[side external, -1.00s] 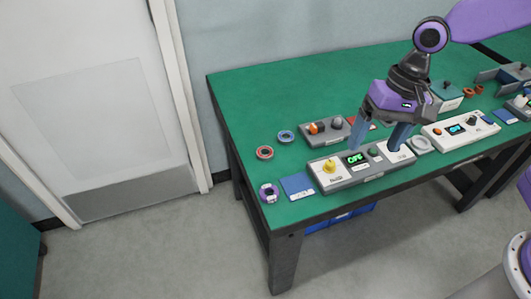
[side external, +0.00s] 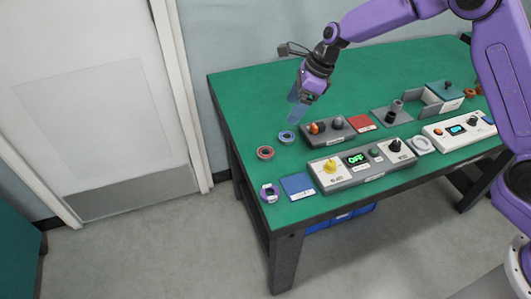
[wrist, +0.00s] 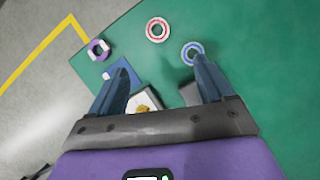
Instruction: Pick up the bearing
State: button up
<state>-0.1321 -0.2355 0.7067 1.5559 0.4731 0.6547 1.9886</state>
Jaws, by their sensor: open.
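Several small rings lie on the green table; I cannot tell for sure which one is the bearing. A red ring (side external: 265,152) and a blue ring (side external: 286,136) lie flat near the left end. A purple ring with white parts (side external: 269,193) lies at the front left corner. My gripper (side external: 296,115) is open and empty, above the table near the blue ring. In the wrist view, the blue ring (wrist: 193,51) shows just past the right fingertip, the red ring (wrist: 158,30) further out between the fingers, and the purple ring (wrist: 98,49) beyond the left finger.
A blue pad (side external: 297,186) lies beside a grey panel (side external: 345,180) with a yellow knob and a lit display. Behind it is a smaller knob box (side external: 328,131) and a red pad (side external: 361,123).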

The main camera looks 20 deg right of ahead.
send_near(265, 155)
jog(key=shift+w+a+f, duration=0.2)
jog(key=shift+w+f, duration=0.15)
jog(key=shift+f, duration=0.2)
jog(key=shift+s+x, duration=0.2)
jog(key=shift+x, duration=2.3)
jog(key=c, duration=1.2)
